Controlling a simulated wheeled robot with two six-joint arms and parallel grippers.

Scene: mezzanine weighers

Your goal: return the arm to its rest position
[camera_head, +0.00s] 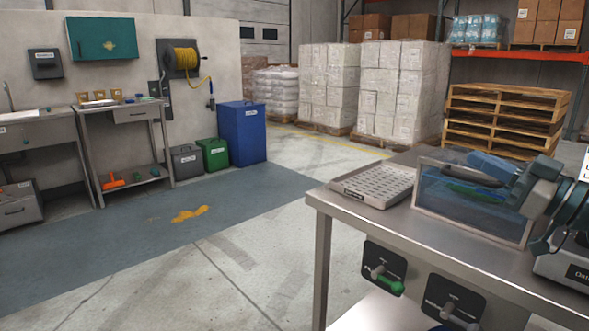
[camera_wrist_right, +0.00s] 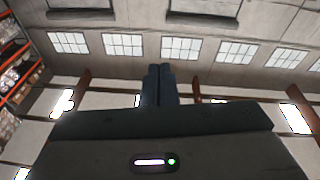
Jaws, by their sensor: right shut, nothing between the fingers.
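My right gripper (camera_head: 480,160) shows at the right of the head view, with its blue-grey arm links coming in from the right edge. It overlaps the top of a clear-walled box on the steel table; I cannot tell how high above it the gripper is. In the right wrist view the two dark blue fingers (camera_wrist_right: 159,70) are together, with nothing between them. They stand out against the high wall and its row of windows. My left gripper is in neither view.
The steel table (camera_head: 340,199) carries a perforated tray (camera_head: 375,186), the clear box (camera_head: 470,222) with dark and green items, and a weighing machine (camera_head: 568,268) at the right edge. Wooden pallets (camera_head: 505,118) are stacked behind. The floor left of the table is open.

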